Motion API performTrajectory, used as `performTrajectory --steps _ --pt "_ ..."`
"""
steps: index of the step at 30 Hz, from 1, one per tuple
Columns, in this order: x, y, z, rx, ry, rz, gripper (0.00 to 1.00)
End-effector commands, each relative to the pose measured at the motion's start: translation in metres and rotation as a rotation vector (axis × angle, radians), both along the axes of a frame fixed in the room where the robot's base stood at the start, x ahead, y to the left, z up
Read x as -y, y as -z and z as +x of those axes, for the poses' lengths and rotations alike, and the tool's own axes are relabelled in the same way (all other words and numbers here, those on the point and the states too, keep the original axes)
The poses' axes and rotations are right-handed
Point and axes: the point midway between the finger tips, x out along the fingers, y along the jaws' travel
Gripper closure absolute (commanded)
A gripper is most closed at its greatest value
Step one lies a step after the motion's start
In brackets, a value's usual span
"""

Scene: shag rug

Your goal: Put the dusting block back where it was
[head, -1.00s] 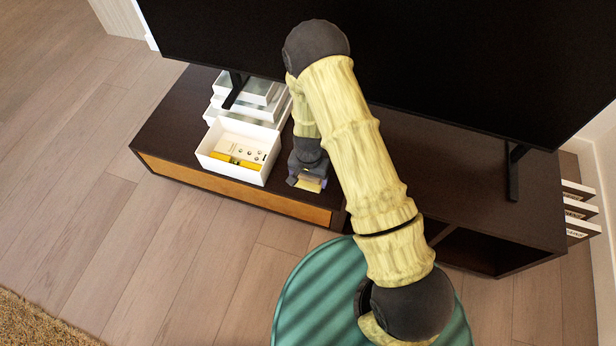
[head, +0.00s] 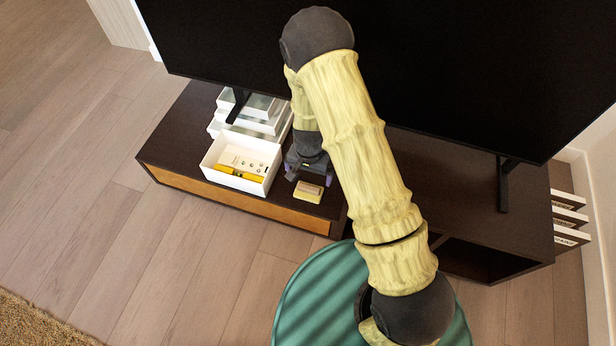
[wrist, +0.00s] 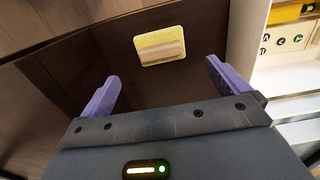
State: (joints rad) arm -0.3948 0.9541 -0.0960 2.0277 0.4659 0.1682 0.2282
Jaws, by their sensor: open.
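The dusting block (head: 308,192) is a small block with a yellow base and a tan-brown top. It lies on the dark top of the TV cabinet (head: 420,180), near the front edge. In the wrist view the block (wrist: 160,47) lies beyond the fingertips, between their lines and apart from them. My gripper (head: 306,174) is open and empty just behind the block. Its two purple fingers show wide apart in the wrist view (wrist: 162,78).
A white open box (head: 240,165) with a yellow item and small round things inside stands left of the block. White stacked trays (head: 262,115) stand behind it. A large black TV (head: 430,70) rises above the cabinet. The cabinet top at right is clear.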

Motion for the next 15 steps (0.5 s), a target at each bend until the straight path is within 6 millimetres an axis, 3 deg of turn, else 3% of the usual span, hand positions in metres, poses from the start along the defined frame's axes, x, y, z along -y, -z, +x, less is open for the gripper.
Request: performTrajectory --steps 1,5,15 --pt "0.0 -0.013 0.0 0.001 0.0 0.0 0.0" --pt "0.0 -0.025 0.0 0.001 0.0 0.0 0.0" --pt "0.0 -0.026 0.0 0.0 0.0 -0.001 0.0"
